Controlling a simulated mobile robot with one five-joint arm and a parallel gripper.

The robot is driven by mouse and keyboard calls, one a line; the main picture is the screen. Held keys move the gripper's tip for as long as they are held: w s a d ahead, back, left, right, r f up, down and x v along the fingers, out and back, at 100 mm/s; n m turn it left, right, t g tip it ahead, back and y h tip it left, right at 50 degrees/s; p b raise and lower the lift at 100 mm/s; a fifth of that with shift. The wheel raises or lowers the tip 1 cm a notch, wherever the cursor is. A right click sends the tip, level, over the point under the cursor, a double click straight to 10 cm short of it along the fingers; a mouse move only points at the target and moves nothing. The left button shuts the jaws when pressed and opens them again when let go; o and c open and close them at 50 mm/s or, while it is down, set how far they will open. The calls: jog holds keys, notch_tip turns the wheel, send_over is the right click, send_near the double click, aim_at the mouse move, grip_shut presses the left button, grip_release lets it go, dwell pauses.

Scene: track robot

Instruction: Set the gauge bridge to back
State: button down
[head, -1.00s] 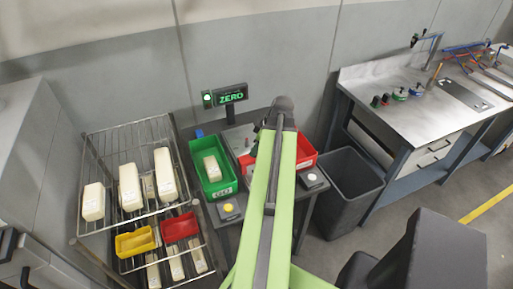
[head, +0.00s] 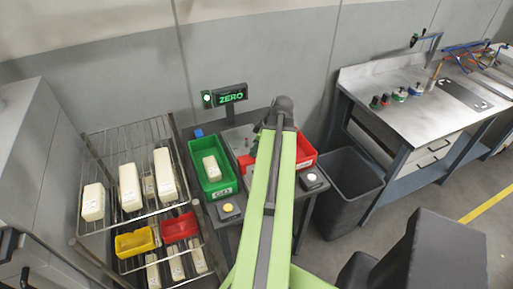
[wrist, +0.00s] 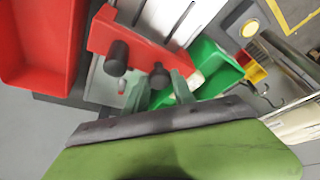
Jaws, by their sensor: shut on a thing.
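The gauge bridge is a red block (wrist: 137,45) with two black knobs, seen in the wrist view across a pale metal plate. In the head view a red part of it (head: 245,162) shows just left of my arm. My gripper (wrist: 157,84) has its two grey-green fingers at the near black knob (wrist: 159,76) and is shut on it. In the head view my arm hides the gripper and most of the bridge.
A green bin (head: 228,187) holding a pale block stands left of the bridge, a red bin (head: 306,150) right of it. A display (head: 231,94) behind reads ZERO, beside a lit green lamp. A wire rack (head: 105,158) stands left, a grey waste bin (head: 352,205) right.

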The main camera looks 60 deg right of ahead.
jog(key=w+d, duration=1.3)
jog(key=w, duration=0.5)
jog(key=shift+d, duration=0.15)
jog(key=shift+r, duration=0.1)
jog(key=c, duration=1.1)
grip_release()
jog(key=shift+w, duration=0.15)
